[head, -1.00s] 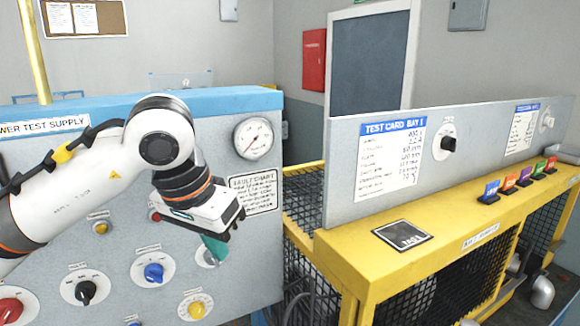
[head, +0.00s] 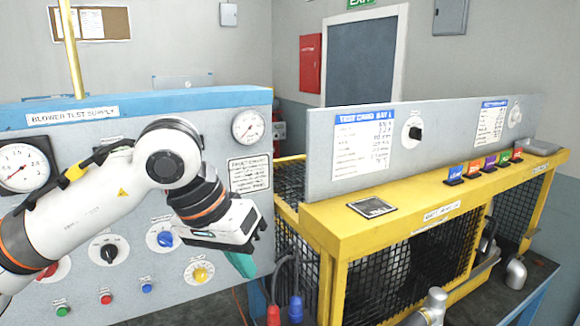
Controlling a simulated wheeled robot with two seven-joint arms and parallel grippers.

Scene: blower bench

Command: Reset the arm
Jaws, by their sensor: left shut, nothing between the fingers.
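My left arm comes in from the left, in front of the blower test supply panel (head: 110,270). My left gripper (head: 246,268) points down and to the right near the panel's right edge. Its teal fingers are shut with nothing seen between them. It is apart from the yellow knob (head: 200,273) and the blue knob (head: 165,239). The arm hides part of the panel. My right gripper is not in view.
A yellow mesh bench (head: 420,225) stands right of the panel, with a test card board (head: 330,185), a dark square plate (head: 371,207) and several coloured tags (head: 474,172) on top. Red (head: 273,315) and blue connectors (head: 296,308) hang on cables below the gripper.

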